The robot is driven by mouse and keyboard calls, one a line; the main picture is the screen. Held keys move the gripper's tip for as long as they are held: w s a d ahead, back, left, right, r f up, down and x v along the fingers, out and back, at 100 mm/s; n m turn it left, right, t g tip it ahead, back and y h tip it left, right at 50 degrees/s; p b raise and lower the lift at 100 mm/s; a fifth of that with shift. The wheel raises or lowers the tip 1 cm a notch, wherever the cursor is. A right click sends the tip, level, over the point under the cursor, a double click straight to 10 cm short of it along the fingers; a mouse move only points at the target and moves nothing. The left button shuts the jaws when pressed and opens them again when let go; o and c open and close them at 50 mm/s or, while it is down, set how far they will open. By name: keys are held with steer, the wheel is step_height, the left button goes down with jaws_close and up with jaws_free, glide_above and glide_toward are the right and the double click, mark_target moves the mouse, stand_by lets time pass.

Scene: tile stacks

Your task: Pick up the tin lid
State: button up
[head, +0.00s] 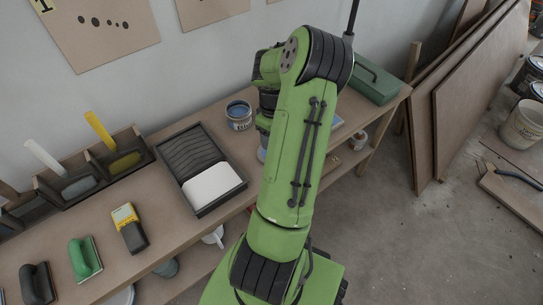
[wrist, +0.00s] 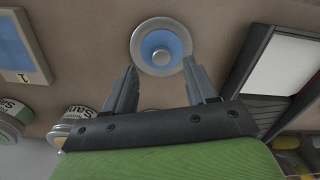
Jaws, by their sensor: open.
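The tin lid (wrist: 161,47) looks like a round disc with a pale grey rim, a blue ring and a paler round middle. It lies on the wooden bench top (wrist: 232,20) in the wrist view. My gripper (wrist: 161,70) is open, with one finger towards each side of the lid's near edge. Nothing is between the fingers, and they do not visibly touch the lid. How high they are above the bench I cannot tell. In the head view my green arm covers my gripper and most of the lid's area.
A black paint tray with a white part (head: 212,185) lies beside the lid. An open tin of blue paint (head: 239,115) stands behind. Labelled tins (wrist: 82,118) show near my gripper. A green toolbox (head: 375,82) is at the bench's far end.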

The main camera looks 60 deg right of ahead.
step_height(320, 180, down, 5)
steer(key=shift+f+b, duration=0.15)
steer(key=shift+b, duration=0.95)
jaws_close()
